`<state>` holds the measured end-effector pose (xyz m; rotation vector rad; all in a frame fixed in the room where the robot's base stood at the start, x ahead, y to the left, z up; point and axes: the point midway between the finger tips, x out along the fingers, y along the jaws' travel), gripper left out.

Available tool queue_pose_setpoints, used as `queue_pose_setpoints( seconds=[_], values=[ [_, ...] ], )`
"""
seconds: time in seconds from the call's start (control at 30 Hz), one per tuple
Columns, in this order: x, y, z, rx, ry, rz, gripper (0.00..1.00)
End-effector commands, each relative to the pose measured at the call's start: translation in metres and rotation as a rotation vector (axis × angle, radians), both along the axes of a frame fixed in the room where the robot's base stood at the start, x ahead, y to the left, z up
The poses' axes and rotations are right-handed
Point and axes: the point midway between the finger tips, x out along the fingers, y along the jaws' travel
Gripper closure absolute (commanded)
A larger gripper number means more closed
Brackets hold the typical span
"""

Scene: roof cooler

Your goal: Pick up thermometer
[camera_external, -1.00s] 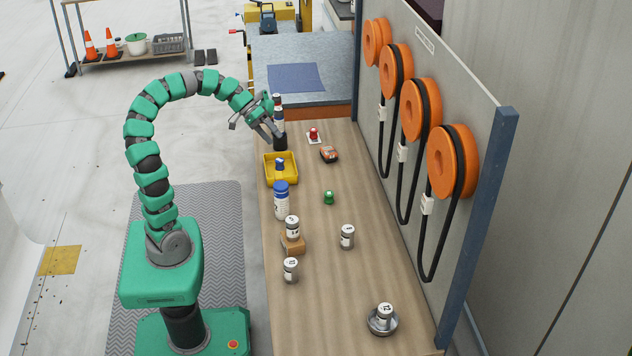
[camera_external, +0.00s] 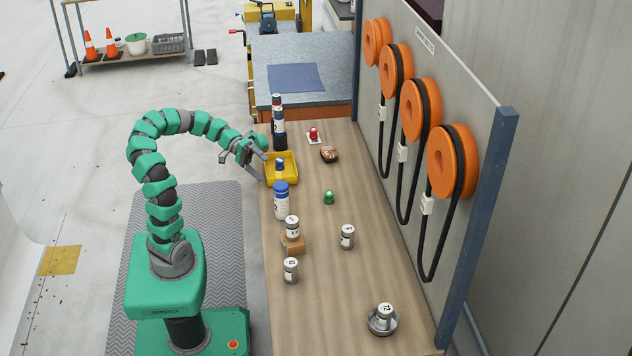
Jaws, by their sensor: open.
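No object is clearly recognisable as the thermometer. A small orange-and-dark device (camera_external: 329,154) lies on the wooden bench (camera_external: 310,285), right of the yellow tray; I cannot tell if it is the thermometer. My gripper (camera_external: 256,160) is open and empty at the bench's left edge, just left of the yellow tray (camera_external: 293,179). A small blue item (camera_external: 280,164) is in the tray, its kind unclear. A tall dark cylinder with a white band (camera_external: 278,122) stands behind the tray, apart from my gripper.
A blue-and-white bottle (camera_external: 281,202) stands in front of the tray. Several labelled cans stand nearer, one on a brown block (camera_external: 293,244) and one on a round metal dish (camera_external: 382,325). A red knob-like item (camera_external: 314,134) and a green one (camera_external: 328,197) are on the bench. Orange reels (camera_external: 453,162) hang at right.

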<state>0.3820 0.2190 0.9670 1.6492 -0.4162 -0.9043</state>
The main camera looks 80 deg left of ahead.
Motion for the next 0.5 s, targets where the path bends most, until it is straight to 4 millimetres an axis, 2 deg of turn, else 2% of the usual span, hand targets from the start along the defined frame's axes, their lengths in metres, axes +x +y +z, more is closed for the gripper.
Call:
queue_pose_setpoints(
  seconds=[0.1, 0.37, 0.5],
  values=[
    [0.011, -0.013, -0.006, -0.001, 0.0, -0.004, 0.0],
    [0.021, -0.025, -0.012, 0.0, 0.0, -0.001, 0.0],
    [0.032, -0.04, -0.019, -0.001, 0.0, -0.006, 0.0]
  ],
)
